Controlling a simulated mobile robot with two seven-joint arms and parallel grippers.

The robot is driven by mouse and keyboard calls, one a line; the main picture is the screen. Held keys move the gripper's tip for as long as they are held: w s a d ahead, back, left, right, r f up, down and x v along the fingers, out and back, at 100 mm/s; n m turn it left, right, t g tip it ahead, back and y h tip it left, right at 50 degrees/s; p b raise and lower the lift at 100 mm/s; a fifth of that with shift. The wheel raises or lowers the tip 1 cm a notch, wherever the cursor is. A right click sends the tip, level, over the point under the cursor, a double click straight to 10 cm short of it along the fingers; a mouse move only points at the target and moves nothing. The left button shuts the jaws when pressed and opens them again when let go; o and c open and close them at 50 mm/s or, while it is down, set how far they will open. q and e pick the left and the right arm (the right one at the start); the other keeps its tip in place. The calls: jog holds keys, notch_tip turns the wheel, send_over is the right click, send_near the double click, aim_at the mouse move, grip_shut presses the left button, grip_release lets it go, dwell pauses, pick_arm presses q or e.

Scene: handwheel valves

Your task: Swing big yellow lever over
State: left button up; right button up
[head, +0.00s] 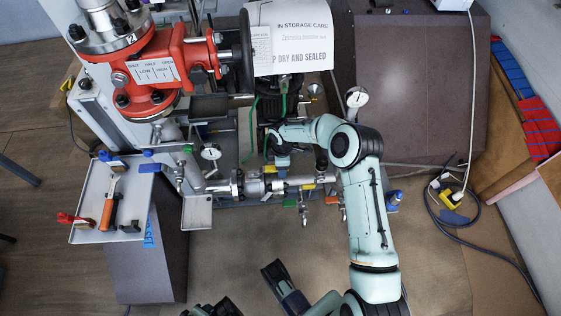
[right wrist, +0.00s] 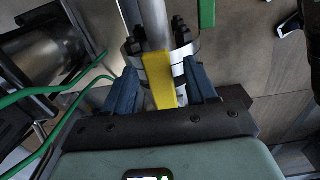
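The big yellow lever (head: 278,186) sits on the horizontal steel pipe in the middle of the head view, below my right gripper (head: 281,160). In the right wrist view, the yellow lever (right wrist: 160,86) stands between the two blue-grey fingers of my right gripper (right wrist: 161,90). The fingers are apart, with a visible gap on each side of the lever. The lever's lower end is hidden by the gripper body. Dark parts at the bottom edge of the head view look like my left gripper (head: 273,270); they are partly cut off, and its opening is unclear.
A red valve body (head: 150,70) with a dark handwheel (head: 246,52) stands at upper left. A tray (head: 85,205) with tools is at left. Cables (head: 470,230) lie at right. Open floor lies below the pipe.

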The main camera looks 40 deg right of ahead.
jog(key=shift+r+p, duration=1.65)
jog(key=shift+r, duration=1.35)
